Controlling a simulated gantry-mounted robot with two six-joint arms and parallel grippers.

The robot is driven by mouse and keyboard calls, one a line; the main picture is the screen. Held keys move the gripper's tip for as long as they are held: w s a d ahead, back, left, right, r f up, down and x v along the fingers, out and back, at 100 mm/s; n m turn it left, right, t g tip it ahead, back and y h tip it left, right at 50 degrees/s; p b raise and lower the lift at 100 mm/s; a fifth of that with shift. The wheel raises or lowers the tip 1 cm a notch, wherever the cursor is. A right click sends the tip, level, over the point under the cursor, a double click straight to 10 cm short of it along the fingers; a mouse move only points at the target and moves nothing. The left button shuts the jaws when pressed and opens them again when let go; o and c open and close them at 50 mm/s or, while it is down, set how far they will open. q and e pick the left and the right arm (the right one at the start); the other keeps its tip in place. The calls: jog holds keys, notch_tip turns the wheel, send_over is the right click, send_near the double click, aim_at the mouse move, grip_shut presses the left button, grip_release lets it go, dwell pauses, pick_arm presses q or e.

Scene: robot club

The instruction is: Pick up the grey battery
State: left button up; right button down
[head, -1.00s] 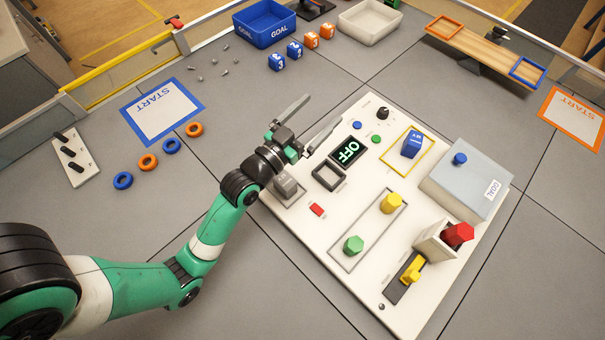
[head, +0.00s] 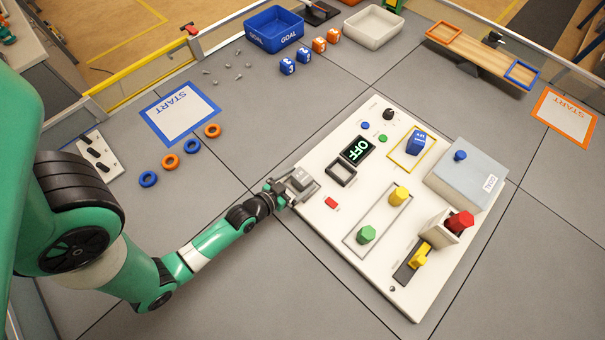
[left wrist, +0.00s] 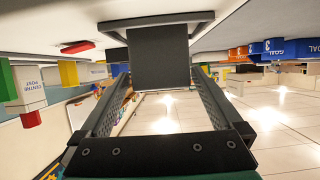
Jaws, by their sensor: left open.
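The grey battery (head: 302,179) sits at the left corner of the white panel (head: 330,222) in the head view. My left gripper (head: 292,189) is low at that corner, right at the battery. In the left wrist view the battery (left wrist: 160,55) shows as a dark block on its flat base, between the far ends of the fingers of my left gripper (left wrist: 160,82). The fingers are open, one on each side of it, and the grip is not closed. My right gripper is not in view.
Rings (head: 171,161) lie to the left. The grey table in front is clear.

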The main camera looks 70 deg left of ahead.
aim_at(308, 174)
pick_arm(q)
jog(key=b+x, duration=0.2)
jog(key=x, duration=0.3)
jog(key=shift+f, duration=0.25)
jog(key=shift+r, duration=0.1)
grip_shut()
